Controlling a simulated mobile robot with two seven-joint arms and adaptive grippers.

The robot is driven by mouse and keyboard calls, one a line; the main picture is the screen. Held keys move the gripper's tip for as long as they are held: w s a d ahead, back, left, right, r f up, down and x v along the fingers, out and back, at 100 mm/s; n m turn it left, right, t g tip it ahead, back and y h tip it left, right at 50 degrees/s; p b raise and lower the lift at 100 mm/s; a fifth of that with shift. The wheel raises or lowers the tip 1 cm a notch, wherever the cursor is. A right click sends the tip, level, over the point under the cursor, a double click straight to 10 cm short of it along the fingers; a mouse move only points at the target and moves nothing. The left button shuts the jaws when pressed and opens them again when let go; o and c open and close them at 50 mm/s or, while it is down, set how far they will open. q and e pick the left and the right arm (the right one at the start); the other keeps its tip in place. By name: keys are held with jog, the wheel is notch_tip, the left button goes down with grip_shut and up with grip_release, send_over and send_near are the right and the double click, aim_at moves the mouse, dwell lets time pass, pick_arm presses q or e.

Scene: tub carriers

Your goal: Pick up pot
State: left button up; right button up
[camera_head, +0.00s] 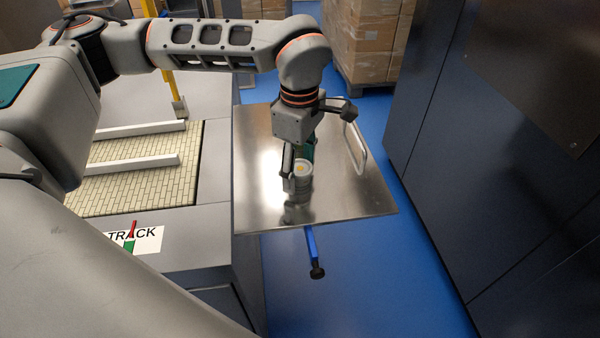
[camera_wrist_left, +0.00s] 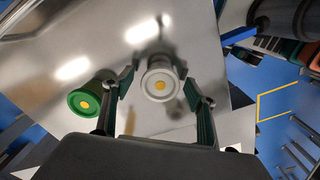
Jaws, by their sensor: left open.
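The left wrist view also shows this pot (camera_wrist_left: 160,83), seen from above. My left gripper (camera_head: 298,168) points down at it, with its fingers open on either side of the pot. In the left wrist view my left gripper (camera_wrist_left: 160,90) has the pot between its fingertips; whether they touch it I cannot tell. A green pot (camera_wrist_left: 85,103) with a yellow dot stands just left of the fingers in that view. My right gripper is not in view.
A metal handle (camera_head: 355,145) stands at the plate's far right side. A blue lever (camera_head: 312,248) with a black knob sticks out below its front edge. A tall dark cabinet (camera_head: 480,150) stands at right. Stacked cartons (camera_head: 365,40) are behind. Blue floor lies between.

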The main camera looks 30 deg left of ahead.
pick_arm(q)
jog(key=c, duration=1.2)
jog(key=shift+c, duration=0.2)
jog(key=shift+r, duration=0.15)
